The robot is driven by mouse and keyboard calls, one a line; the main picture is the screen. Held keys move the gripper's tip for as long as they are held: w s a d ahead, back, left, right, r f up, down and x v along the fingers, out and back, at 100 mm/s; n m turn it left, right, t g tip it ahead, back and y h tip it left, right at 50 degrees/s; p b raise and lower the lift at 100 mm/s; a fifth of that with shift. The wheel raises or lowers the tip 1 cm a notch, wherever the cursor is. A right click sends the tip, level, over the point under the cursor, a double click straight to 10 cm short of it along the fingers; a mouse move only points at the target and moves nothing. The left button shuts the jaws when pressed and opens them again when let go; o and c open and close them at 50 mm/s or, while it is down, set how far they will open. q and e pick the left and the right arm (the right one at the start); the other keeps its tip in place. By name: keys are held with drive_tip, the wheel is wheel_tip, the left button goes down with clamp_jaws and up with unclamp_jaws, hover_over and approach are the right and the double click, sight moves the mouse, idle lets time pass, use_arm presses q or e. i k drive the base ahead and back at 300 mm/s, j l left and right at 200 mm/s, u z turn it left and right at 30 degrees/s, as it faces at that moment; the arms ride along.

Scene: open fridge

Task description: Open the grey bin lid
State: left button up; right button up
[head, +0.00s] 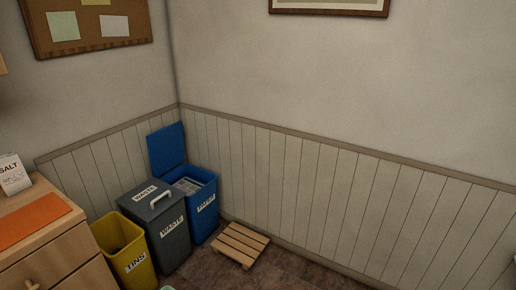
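The grey bin (174,248) stands on the floor near the corner, between a yellow bin and a blue bin. It has a "WASTE" label on its front. Its grey lid (140,202) lies shut on top, with another "WASTE" label and a pale handle (160,195) near the front edge. Neither of my grippers shows in the head view.
The yellow "TINS" bin (135,268) is open. The blue "PAPER" bin (203,222) has its lid (166,149) raised against the wall and papers inside. A wooden slatted crate (240,243) lies to the right. A wooden cabinet (60,252) stands at left. Floor further right is clear.

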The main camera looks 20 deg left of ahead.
sight(147, 201)
drive_tip(key=i+l, duration=0.1)
drive_tip(key=i, duration=0.55)
drive_tip(key=i+u, duration=0.1)
drive_tip(key=i, duration=0.6)
